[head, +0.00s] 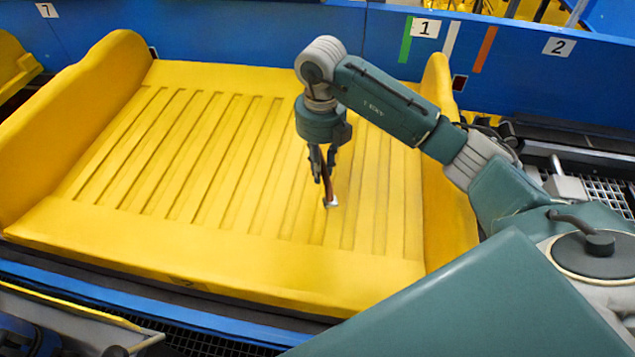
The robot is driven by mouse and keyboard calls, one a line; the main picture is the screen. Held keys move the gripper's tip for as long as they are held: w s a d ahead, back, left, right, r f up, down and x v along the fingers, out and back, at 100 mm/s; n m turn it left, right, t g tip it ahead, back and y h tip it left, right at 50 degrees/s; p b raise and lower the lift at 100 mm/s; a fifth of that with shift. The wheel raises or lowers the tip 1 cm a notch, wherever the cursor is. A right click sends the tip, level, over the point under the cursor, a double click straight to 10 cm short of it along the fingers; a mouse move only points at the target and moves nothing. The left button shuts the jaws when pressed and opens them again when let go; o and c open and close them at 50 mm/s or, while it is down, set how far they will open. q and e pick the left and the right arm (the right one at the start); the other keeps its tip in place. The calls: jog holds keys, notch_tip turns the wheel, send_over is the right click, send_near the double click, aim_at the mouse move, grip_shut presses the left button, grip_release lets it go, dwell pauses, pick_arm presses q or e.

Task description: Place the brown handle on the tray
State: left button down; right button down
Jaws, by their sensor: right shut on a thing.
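The yellow tray (110,222) lies on the conveyor, with a ribbed floor and raised walls at its left and right ends. My right gripper (324,170) points down over the right half of the tray floor. It is shut on the brown handle (327,187), a thin dark reddish-brown piece with a small whitish end at the bottom. The handle hangs close to upright between the fingers, its upper part hidden by them. I cannot tell whether its lower end touches the tray floor. My left gripper is out of view.
A blue wall (240,32) with numbered labels runs behind the tray. A blue rail (150,308) runs along the tray's front. The tray floor left of my gripper is empty.

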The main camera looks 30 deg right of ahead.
aim_at(320, 196)
notch_tip(320, 196, down, 7)
jog(key=shift+r+p, duration=0.1)
jog(key=shift+p, duration=0.4)
jog(key=shift+f, duration=0.2)
jog(key=shift+f, duration=0.1)
jog(key=c, duration=1.6)
grip_release()
jog(key=shift+o, duration=0.2)
notch_tip(320, 196, up, 12)
jog(key=b, duration=0.2)
jog(key=shift+b, duration=0.35)
jog(key=shift+s, duration=0.1)
